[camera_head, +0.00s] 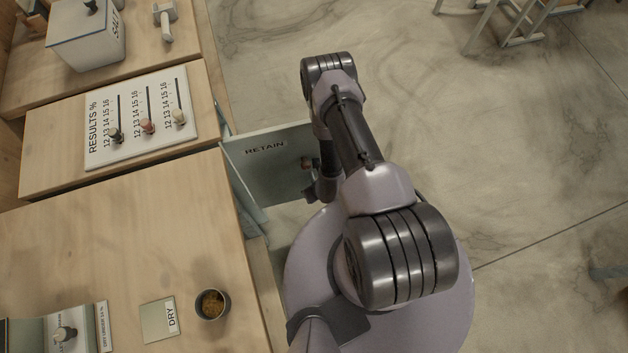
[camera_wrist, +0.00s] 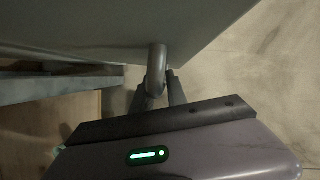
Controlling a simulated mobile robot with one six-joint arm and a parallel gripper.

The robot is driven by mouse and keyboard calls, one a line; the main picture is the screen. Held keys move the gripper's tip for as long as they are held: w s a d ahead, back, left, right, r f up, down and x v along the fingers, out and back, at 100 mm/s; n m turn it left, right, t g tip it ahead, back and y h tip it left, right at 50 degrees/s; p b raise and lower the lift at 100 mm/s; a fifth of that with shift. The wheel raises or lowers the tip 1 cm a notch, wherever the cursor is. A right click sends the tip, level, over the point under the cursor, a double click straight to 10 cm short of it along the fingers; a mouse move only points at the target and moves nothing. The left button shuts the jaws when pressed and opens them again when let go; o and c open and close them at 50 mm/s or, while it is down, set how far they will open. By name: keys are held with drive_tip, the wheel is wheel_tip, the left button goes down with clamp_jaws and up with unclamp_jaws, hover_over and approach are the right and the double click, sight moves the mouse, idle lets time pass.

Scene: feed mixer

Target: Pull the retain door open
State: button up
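The retain door (camera_head: 265,175) is a grey-green panel marked RETAIN. It stands swung out from the counter's front, over the floor, and its underside or face fills the top of the wrist view (camera_wrist: 110,25). Its handle (camera_wrist: 157,60) is a rounded grey bar projecting from the panel. My gripper (camera_wrist: 160,88) has its two dark fingers on either side of the handle's end, apparently closed on it. In the head view my gripper (camera_head: 320,185) is beside the door's outer part, and my arm partly hides it.
The wooden counter (camera_head: 120,240) runs along the left, with a results board (camera_head: 140,115), a white box (camera_head: 88,38), a cup of feed (camera_head: 212,304) and a DRY card (camera_head: 160,318). Open concrete floor (camera_head: 520,150) lies to the right. A stand's legs (camera_head: 515,25) show at top right.

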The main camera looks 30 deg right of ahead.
drive_tip(key=shift+o, duration=1.1)
drive_tip(key=p+v, duration=0.5)
drive_tip(key=v, duration=0.7)
